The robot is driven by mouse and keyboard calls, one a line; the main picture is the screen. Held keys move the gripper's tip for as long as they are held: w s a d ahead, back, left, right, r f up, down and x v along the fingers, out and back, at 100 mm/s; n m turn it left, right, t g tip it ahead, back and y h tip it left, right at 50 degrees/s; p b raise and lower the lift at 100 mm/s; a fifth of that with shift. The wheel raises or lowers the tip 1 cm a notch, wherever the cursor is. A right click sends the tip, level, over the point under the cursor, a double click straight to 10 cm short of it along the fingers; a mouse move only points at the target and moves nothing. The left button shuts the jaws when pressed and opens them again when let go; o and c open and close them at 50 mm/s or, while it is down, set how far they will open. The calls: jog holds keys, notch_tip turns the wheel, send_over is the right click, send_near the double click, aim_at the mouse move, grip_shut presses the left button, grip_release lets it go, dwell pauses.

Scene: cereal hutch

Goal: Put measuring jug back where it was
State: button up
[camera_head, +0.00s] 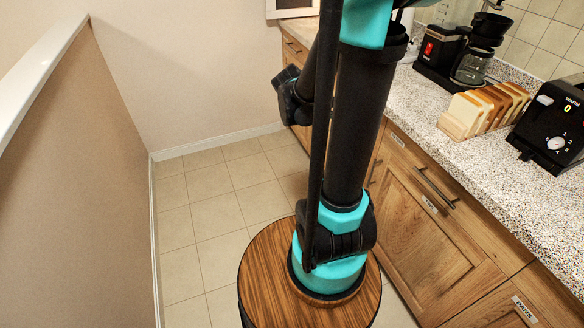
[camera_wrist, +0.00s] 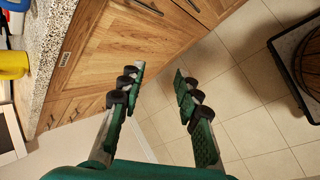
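I cannot make out a measuring jug for certain in either view. In the wrist view, my gripper (camera_wrist: 158,82) is open, its two green-and-black fingers apart with nothing between them. Cabinet doors and floor tiles show beyond the fingers. A yellow object (camera_wrist: 13,65) stands on the speckled counter at the left edge of the wrist view; it is cut off, so I cannot tell what it is. In the head view my arm rises through the middle and hides part of the counter; the gripper fingers are not seen there.
The speckled counter (camera_head: 425,98) runs along the right above wooden cabinets (camera_head: 425,235). It holds a coffee maker (camera_head: 470,66), a rack of sliced bread (camera_head: 485,108) and a black toaster (camera_head: 552,125). A low wall (camera_head: 85,170) stands left. Tiled floor (camera_head: 215,195) between is clear.

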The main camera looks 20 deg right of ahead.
jog(key=s+a+f+m+y, duration=0.2)
jog(key=s+a+m+y, duration=0.1)
jog(key=s+a, duration=0.3)
jog(key=s+a+f+m+t+y, duration=0.1)
jog(key=s+a+f+m+y, duration=0.2)
jog(key=a, duration=0.6)
jog(key=s+m+y, duration=0.1)
jog(key=s+m, duration=0.1)
jog(key=s, duration=0.1)
jog(key=shift+a+f, duration=0.2)
jog(key=shift+a, duration=0.05)
